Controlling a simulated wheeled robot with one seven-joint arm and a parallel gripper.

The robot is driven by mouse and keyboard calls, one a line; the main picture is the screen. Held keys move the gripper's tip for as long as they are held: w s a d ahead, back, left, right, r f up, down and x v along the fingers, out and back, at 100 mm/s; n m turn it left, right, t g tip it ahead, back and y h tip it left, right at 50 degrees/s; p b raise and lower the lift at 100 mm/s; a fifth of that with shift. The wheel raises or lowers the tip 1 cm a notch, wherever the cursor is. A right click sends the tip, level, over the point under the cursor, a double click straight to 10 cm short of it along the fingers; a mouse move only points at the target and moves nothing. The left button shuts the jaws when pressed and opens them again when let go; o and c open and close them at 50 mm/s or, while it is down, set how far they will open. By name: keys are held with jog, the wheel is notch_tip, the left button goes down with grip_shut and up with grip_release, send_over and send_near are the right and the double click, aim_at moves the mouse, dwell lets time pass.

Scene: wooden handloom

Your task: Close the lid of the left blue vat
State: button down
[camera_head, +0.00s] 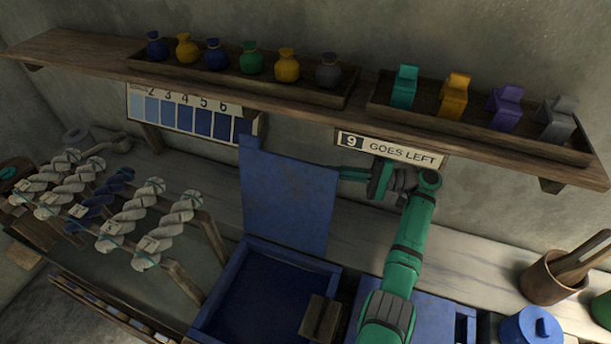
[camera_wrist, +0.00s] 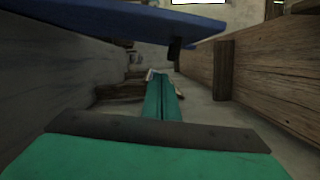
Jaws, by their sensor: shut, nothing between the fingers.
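The left blue vat (camera_head: 215,318) stands open, with dark blue inside. Its blue lid (camera_head: 288,200) stands raised at the vat's back edge, close to upright. My gripper (camera_head: 350,174) is at the right edge of the lid near its upper part, fingers pointing left; the lid seems to hide the tips. In the wrist view my green fingers (camera_wrist: 162,95) are together and empty. A blue panel (camera_wrist: 130,22), likely the lid, passes above and ahead of them; I cannot tell whether they touch it.
A closed blue vat (camera_head: 435,312) lies under my arm on the right. A wooden block (camera_head: 320,318) sits at the open vat's front right. A shelf (camera_head: 90,48) with pouches and small chairs runs above. Yarn skeins (camera_head: 130,215) hang at the left; a mortar (camera_head: 545,278) stands right.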

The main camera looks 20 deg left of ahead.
aim_at(295, 176)
jog(key=shift+s+a+r, duration=0.1)
jog(key=shift+s+a, duration=0.8)
jog(key=shift+a, duration=0.85)
jog(key=shift+s+a+r, duration=0.1)
jog(key=shift+s+a, duration=0.85)
jog(key=shift+a, duration=0.8)
jog(key=shift+s+a+r, duration=0.1)
jog(key=shift+s+a, duration=0.8)
jog(key=shift+a, duration=0.85)
